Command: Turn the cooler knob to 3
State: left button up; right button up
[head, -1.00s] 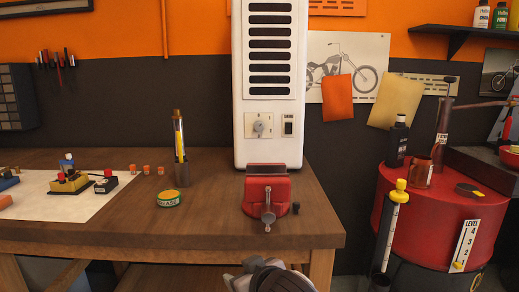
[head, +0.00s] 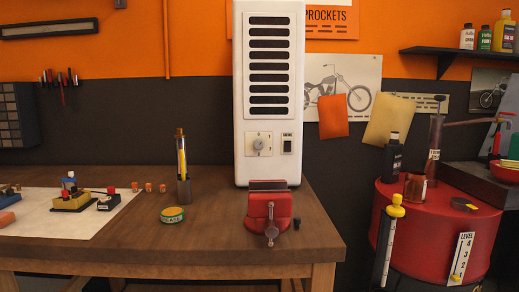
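The cooler (head: 238,110) is a tall white unit with dark horizontal vents, standing upright at the back of the wooden workbench. Its round grey knob (head: 259,144) sits on a pale square plate low on its front. The marks around the knob are too small to read, so I cannot tell its setting. A dark switch (head: 288,145) is just right of the knob. Nothing touches the knob. Neither of my grippers is in view.
A red vise (head: 270,208) stands on the workbench (head: 215,225) in front of the cooler, below the knob. A red drum (head: 415,225) stands at right.

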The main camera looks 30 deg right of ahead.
aim_at(258, 144)
jog(key=i+j+z, duration=0.4)
jog(key=j, duration=0.25)
jog(key=i+j+z, duration=0.15)
jog(key=j, duration=0.2)
jog(key=i+j+z, duration=0.2)
jog(key=j, duration=0.2)
jog(key=k+l, duration=0.05)
